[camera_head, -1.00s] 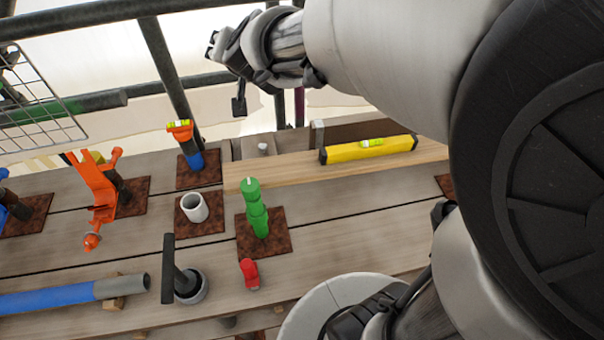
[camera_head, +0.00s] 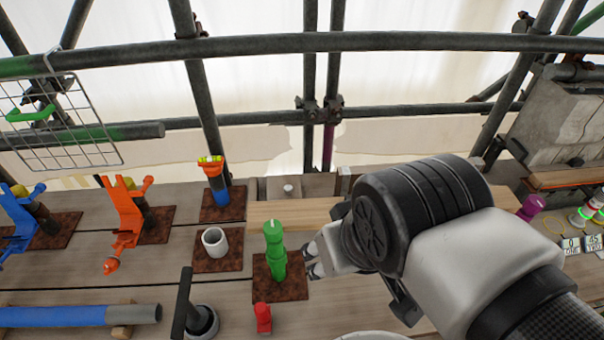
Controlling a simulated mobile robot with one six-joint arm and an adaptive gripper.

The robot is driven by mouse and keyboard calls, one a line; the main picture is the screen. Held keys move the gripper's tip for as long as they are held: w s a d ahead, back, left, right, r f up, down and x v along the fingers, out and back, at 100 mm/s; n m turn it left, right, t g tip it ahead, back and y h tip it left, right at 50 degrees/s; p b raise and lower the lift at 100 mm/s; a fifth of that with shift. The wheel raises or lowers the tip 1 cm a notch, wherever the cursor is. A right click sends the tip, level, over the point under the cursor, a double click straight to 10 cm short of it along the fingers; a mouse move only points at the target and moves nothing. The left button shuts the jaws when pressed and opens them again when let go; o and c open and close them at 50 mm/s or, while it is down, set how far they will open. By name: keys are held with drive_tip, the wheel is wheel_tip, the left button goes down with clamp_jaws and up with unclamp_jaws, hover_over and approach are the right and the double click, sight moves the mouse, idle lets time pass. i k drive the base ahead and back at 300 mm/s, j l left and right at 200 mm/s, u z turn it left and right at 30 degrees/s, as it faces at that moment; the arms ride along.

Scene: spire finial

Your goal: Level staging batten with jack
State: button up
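The pale wooden batten (camera_head: 287,214) lies along the back of the plank deck. My arm hides its right part and the yellow level seen on it earlier. A green stepped post (camera_head: 275,252), possibly the jack, stands upright on a rusty plate (camera_head: 290,290). My gripper (camera_head: 312,261) is just right of the green post, low over the plate. Its two small fingertips look apart, with nothing seen between them. I cannot tell whether they touch the post.
A white cup (camera_head: 214,242), a red piece (camera_head: 263,318) and a dark-handled tool (camera_head: 187,305) stand nearby. Orange clamp (camera_head: 125,210) and blue-orange post (camera_head: 216,182) are to the left. Scaffold tubes (camera_head: 400,42) cross behind. Number cards (camera_head: 582,245) are at right.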

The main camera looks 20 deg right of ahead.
sight(534, 204)
drive_tip(key=z, duration=2.2)
drive_tip(key=i+l, duration=0.3)
drive_tip(key=l, duration=0.15)
drive_tip(key=i+l, duration=0.3)
drive_tip(key=l, duration=0.15)
drive_tip(key=i+l+u, duration=0.1)
drive_tip(key=i+l, duration=0.2)
drive_tip(key=l, duration=0.1)
